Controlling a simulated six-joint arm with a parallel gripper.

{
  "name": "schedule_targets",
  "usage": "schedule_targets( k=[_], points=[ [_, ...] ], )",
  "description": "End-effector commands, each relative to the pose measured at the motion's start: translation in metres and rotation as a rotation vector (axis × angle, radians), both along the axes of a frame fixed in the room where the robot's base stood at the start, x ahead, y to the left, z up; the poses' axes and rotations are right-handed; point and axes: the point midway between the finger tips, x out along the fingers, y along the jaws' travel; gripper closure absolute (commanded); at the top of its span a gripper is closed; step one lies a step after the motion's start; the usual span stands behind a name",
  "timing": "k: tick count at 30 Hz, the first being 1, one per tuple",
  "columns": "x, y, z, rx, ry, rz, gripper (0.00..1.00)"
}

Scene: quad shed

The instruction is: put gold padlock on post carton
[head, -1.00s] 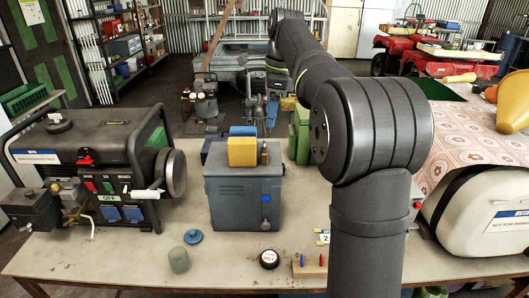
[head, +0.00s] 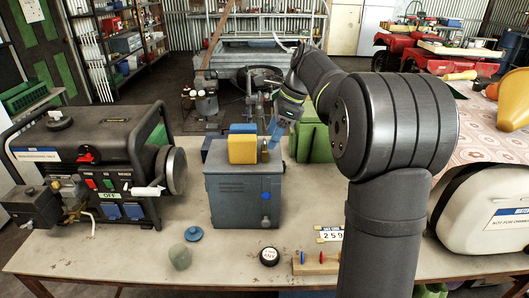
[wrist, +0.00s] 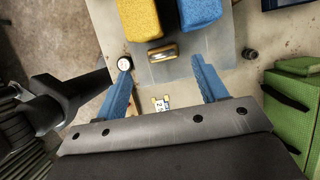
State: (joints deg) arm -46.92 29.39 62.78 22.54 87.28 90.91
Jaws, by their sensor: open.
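A small gold-coloured piece with a dark top, which I take for the gold padlock (wrist: 163,52), lies on the top of the grey metal box (head: 243,200), beside a yellow block (head: 242,150) and a blue block (wrist: 200,12). My gripper (wrist: 163,66) is open, with its blue fingers apart on either side of the padlock in the picture and nothing held. In the head view my gripper (head: 273,142) is over the right edge of the grey box. I cannot pick out a post carton for certain.
A generator (head: 95,165) stands to the left. A green case (head: 313,142) stands behind right of the grey box. A number plate (head: 331,234), a round black cap (head: 268,255) and a blue lid (head: 194,235) lie on the table. A white tank (head: 490,210) is at the right.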

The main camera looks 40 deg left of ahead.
Motion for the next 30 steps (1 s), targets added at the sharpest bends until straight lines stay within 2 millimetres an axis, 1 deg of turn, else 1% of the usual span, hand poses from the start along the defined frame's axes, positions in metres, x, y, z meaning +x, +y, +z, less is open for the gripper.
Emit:
schedule_targets(
  k=[7,12,15,18,24,25,29,30],
  points=[
    [-0.004,0.005,-0.017,-0.002,0.002,0.001,0.35],
    [-0.006,0.012,-0.043,-0.003,0.002,0.0,0.35],
    [-0.01,0.016,-0.053,-0.001,0.001,0.0,0.35],
    [-0.011,0.017,-0.059,-0.001,0.001,0.0,0.35],
    [-0.011,0.017,-0.059,0.0,0.0,0.0,0.35],
    [-0.011,0.017,-0.059,0.0,0.0,0.0,0.36],
    [-0.011,0.017,-0.059,0.0,0.0,-0.001,0.62],
    [-0.011,0.017,-0.059,0.0,0.0,-0.001,0.7]
  ],
)
